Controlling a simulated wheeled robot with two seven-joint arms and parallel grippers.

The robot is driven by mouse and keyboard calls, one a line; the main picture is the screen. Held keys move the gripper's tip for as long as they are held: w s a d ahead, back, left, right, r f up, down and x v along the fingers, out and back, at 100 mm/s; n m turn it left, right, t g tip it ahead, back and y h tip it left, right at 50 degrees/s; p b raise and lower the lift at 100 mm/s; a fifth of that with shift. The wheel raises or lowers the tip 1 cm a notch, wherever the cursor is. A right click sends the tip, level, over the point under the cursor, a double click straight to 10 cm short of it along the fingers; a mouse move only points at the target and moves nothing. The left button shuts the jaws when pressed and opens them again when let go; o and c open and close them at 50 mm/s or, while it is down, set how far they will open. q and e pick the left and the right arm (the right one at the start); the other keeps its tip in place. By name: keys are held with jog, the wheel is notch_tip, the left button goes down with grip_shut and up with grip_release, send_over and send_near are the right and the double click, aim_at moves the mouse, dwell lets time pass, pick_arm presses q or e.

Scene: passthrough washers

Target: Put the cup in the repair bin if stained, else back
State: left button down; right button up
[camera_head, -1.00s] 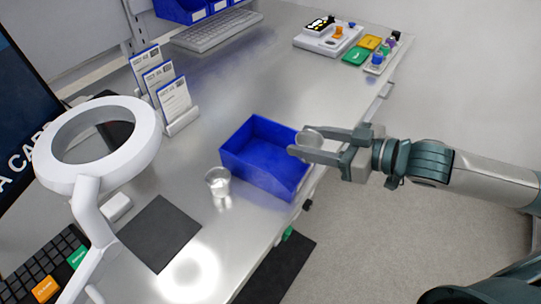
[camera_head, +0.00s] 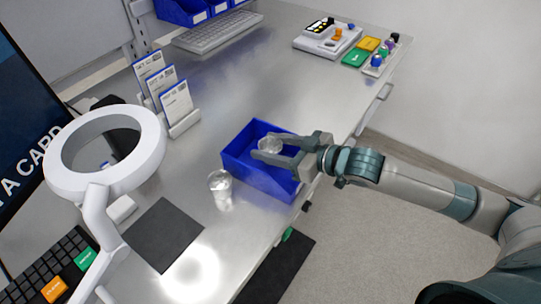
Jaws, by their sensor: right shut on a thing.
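My right gripper (camera_head: 265,147) reaches in from the right over the blue bin (camera_head: 237,163) and is shut on a small clear cup (camera_head: 271,144). The cup sits between the two fingers, above the bin's inside or within its opening; its exact height is hard to tell. Any stain on the cup is too small to make out. A second clear cup (camera_head: 220,184) stands upright on the metal table, just left of the bin. My left gripper is not in view.
A white ring lamp (camera_head: 94,196) stands at the left, near a dark mat (camera_head: 162,235). A card holder (camera_head: 184,122) and keyboard (camera_head: 217,31) stand behind the bin. A white device (camera_head: 328,39) and coloured blocks lie at the back right. The table's front edge runs just right of the bin.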

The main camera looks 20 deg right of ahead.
notch_tip(320, 180, down, 3)
jog(key=shift+f+p, duration=0.15)
jog(key=shift+p, duration=0.4)
jog(key=shift+f, duration=0.35)
jog(key=shift+f, duration=0.15)
jog(key=o, duration=1.1)
jog(key=shift+o, duration=0.2)
